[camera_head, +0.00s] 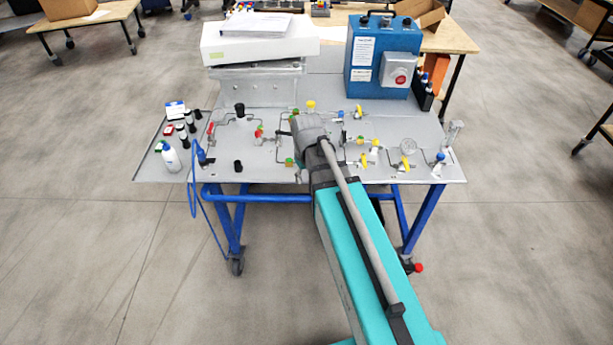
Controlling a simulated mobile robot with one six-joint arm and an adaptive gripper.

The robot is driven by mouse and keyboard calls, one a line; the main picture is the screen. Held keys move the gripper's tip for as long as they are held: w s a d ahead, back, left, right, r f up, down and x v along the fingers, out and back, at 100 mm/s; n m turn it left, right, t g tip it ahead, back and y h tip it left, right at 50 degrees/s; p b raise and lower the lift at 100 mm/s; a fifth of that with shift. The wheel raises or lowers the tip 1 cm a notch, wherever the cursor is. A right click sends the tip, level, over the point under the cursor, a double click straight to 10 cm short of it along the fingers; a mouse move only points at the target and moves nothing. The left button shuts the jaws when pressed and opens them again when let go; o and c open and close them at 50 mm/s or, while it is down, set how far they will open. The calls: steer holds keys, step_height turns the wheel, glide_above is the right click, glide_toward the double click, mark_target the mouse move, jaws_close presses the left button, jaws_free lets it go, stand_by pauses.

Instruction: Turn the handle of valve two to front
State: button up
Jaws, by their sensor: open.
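A grey analyser panel (225,170) on a blue-framed cart carries several small valves with coloured handles joined by thin tubes. A red handle (211,129) is at the left, a red-and-green one (259,132) right of it, and a green one (289,162) near the front middle. Yellow handles (405,163) are on the right half. No label readable here tells which is valve two. My gripper (284,133) is over the panel's middle, mostly hidden by my wrist; a dark part shows at its left. It appears open, with nothing visible in it. The panel area beneath my wrist is hidden.
A blue box (383,58) with a red knob and a white box (260,42) stand behind the panel. A white bottle (171,157) and small vials (183,135) stand at the left. A blue cable (193,190) hangs at the front left.

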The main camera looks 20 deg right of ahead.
steer(key=s+m, duration=0.3)
steer(key=s, duration=0.5)
steer(key=shift+s+m+g, duration=0.15)
steer(key=shift+m+g, duration=0.15)
steer(key=shift+m, duration=0.1)
steer(key=shift+s+a, duration=0.1)
steer(key=shift+s, duration=0.05)
